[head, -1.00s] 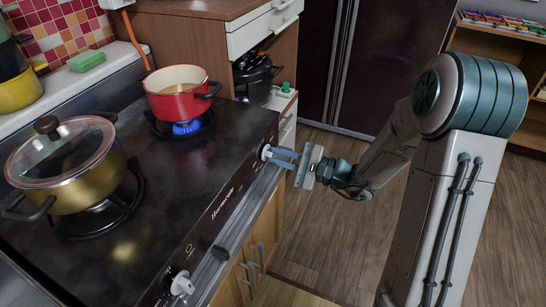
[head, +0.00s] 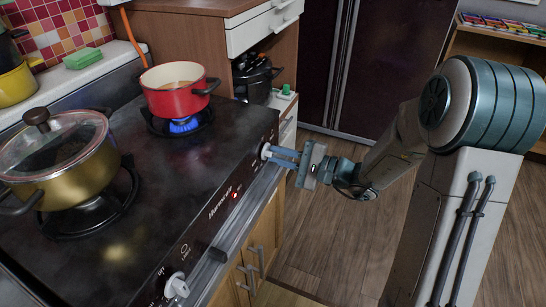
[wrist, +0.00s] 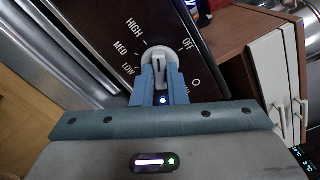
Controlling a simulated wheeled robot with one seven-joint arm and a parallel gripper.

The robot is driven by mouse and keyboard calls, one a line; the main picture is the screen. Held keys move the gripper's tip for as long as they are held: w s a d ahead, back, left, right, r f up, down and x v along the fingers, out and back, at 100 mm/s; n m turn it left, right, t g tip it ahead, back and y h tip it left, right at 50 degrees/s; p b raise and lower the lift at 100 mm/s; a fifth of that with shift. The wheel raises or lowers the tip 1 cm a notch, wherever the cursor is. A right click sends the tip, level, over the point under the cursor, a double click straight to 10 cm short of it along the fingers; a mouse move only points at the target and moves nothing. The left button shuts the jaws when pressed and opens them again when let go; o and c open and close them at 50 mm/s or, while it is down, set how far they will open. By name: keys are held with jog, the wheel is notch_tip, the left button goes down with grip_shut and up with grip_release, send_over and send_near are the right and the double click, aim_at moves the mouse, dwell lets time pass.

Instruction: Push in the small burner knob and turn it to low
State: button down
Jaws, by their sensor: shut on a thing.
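The burner knob (wrist: 158,68) is a pale grip on a round base on the dark stove front, with HIGH, MED, LOW and OFF printed around it. My gripper (wrist: 163,88) is shut on this knob, its blue fingers on either side of the grip. In the head view, my gripper (head: 283,155) reaches the knob (head: 266,151) at the panel's far right end. The fingers partly hide the knob, and I cannot tell exactly which mark it points to. The red pot (head: 178,91) sits over a lit blue flame (head: 184,126).
A gold lidded pot (head: 62,165) stands on the nearer burner. A second white knob (head: 176,286) is at the panel's near end. A red light (head: 235,195) glows on the panel. A rail runs along the stove front. Open floor (head: 330,220) lies to the right.

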jog(key=shift+w+r, duration=0.1)
dwell(0.3)
jog(key=shift+n+b, duration=0.5)
jog(key=shift+b, duration=0.3)
jog(key=shift+n+b, duration=1)
jog(key=shift+b, duration=0.5)
jog(key=shift+n+b, duration=0.9)
jog(key=shift+b, duration=0.9)
jog(key=shift+n+b, duration=0.3)
jog(key=shift+b, duration=0.2)
jog(key=shift+n+b, duration=0.5)
jog(key=shift+b, duration=0.5)
jog(key=shift+n+b, duration=0.7)
jog(key=shift+b, duration=0.75)
